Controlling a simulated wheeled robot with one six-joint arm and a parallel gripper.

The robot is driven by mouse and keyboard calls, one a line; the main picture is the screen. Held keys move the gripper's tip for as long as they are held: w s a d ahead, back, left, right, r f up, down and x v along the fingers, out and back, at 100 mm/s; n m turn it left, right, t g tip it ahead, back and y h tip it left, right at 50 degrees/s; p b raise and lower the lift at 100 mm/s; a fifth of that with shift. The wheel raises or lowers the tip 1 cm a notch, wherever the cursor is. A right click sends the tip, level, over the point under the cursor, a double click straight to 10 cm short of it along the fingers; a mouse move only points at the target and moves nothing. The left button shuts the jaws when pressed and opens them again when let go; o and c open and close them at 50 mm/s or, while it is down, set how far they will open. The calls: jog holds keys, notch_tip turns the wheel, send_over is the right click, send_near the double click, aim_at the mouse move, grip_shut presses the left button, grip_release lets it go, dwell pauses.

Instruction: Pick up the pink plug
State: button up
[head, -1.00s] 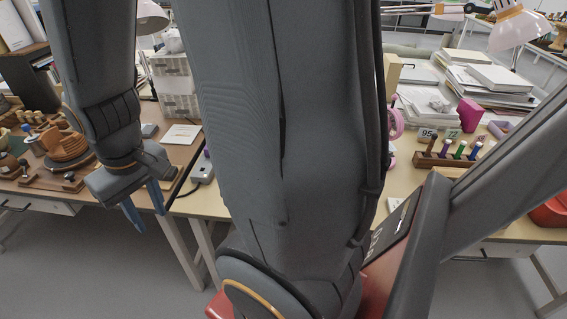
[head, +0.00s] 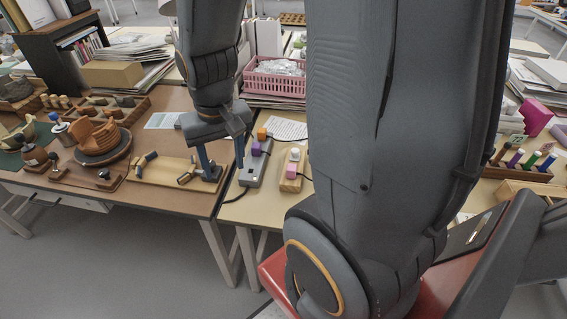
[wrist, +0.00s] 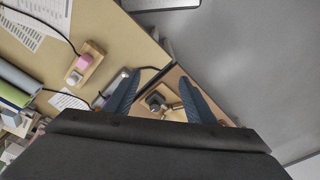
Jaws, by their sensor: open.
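The pink plug (head: 292,171) sits on a small wooden block (head: 289,185) on the cream table, with a white piece behind it. In the wrist view the pink plug (wrist: 84,62) is at the left on its block (wrist: 94,52). My gripper (head: 224,168) is open and empty, pointing down near the seam between the brown and cream tables, left of the plug and apart from it. In the wrist view my gripper (wrist: 160,78) has its two blue fingers spread, right of the plug.
A grey power strip (head: 251,166) with a purple plug (head: 256,149) and an orange plug (head: 262,134) lies between my gripper and the block. Black cables run nearby. A pink basket (head: 275,84) stands behind. A wooden board with dark fittings (head: 160,171) lies left.

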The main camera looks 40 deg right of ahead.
jog(key=w+d+f+m+p, duration=0.2)
jog(key=d+m, duration=0.4)
jog(key=w+d+f+m+p, duration=0.1)
jog(key=d+f+m, duration=0.1)
jog(key=d+m, duration=0.4)
jog(key=m+g+p, duration=0.1)
jog(key=m+p, duration=0.2)
jog(key=m, duration=0.9)
send_over(292, 167)
jog(key=f, duration=0.5)
jog(key=shift+w+a+f, duration=0.1)
jog(key=shift+w+a, duration=0.1)
jog(key=shift+a, duration=0.05)
jog(key=shift+s+d+f+m+b, duration=0.1)
jog(key=shift+d+f+m+b, duration=0.3)
jog(key=shift+f+m, duration=0.25)
jog(key=f+b, duration=0.5)
jog(key=f, duration=0.2)
jog(key=shift+a+f, duration=0.1)
jog(key=shift+a, duration=0.1)
jog(key=c, duration=1.1)
